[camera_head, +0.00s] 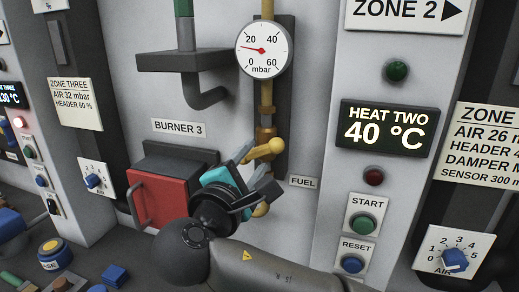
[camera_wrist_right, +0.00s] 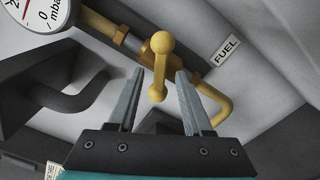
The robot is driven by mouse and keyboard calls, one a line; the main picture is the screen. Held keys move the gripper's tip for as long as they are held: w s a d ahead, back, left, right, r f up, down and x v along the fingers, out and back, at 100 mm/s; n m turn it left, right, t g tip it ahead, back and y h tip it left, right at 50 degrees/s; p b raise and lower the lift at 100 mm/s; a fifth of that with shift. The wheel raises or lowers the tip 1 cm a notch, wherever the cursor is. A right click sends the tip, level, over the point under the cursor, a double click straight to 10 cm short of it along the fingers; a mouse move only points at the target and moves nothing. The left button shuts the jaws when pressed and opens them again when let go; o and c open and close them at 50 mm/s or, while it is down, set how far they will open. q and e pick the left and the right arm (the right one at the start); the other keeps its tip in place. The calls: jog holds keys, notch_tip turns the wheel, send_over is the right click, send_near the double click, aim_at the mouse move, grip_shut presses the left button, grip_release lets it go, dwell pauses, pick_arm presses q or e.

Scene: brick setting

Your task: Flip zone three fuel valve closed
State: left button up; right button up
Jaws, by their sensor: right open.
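The fuel valve's yellow handle (camera_head: 268,148) is on the vertical yellow pipe below the pressure gauge, beside the FUEL label (camera_head: 303,182). In the head view the handle points left, across the pipe, with a round knob at its end. In the right wrist view the handle (camera_wrist_right: 159,68) stands between the two fingertips, with gaps on both sides. My right gripper (camera_head: 256,166) is open at the handle and holds nothing; its fingers also show in the wrist view (camera_wrist_right: 159,76). It hides part of the lower pipe. My left gripper is not in view.
A red burner box (camera_head: 160,200) with a handle is left of the gripper. A grey shelf bracket (camera_head: 185,60) juts out upper left. A panel with START and RESET buttons (camera_head: 362,224) stands right.

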aim_at(258, 154)
jog(key=shift+x, duration=2)
jog(key=shift+c, duration=0.3)
grip_shut()
